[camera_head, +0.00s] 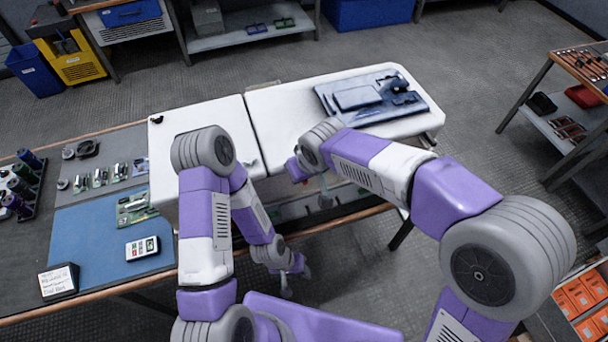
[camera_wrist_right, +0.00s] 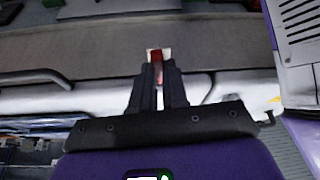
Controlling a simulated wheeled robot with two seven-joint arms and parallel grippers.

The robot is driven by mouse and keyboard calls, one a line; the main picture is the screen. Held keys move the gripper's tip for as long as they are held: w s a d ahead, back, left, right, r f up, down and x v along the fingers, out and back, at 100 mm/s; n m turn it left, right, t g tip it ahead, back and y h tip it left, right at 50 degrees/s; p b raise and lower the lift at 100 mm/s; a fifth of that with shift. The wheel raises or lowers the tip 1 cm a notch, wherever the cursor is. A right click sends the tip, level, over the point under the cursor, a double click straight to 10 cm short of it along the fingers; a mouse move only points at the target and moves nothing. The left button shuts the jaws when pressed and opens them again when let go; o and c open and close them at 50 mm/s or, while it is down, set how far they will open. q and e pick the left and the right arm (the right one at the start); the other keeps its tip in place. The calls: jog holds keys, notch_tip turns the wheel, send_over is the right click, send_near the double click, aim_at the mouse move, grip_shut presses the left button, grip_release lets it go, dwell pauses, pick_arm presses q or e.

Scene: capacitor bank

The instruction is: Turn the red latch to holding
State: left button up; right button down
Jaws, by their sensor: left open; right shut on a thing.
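In the right wrist view, the red latch (camera_wrist_right: 156,56) shows as a small red piece beside a pale patch, right at my right fingertips. My right gripper (camera_wrist_right: 158,72) is shut on it, and the fingers cover its lower part. I cannot read which position the latch is in. In the head view, my right arm reaches to the front of the white cabinet (camera_head: 285,108), and its wrist hides the latch there. My left gripper (camera_head: 287,292) hangs open and empty low in front of the bench, apart from the cabinet.
A blue tool case (camera_head: 330,105) lies on the cabinet's top. On the bench at left are a blue mat (camera_head: 95,240), a meter (camera_head: 142,248) and small parts. A grey bar handle (camera_wrist_right: 35,77) shows left of my right gripper.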

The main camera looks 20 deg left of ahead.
jog(key=shift+m+h+b, duration=0.3)
jog(key=shift+m+b, duration=0.05)
jog(key=shift+m, duration=0.25)
jog(key=c, duration=1.4)
grip_release()
jog(key=p+v, duration=0.1)
jog(key=v, duration=0.6)
jog(key=shift+s+r, duration=0.25)
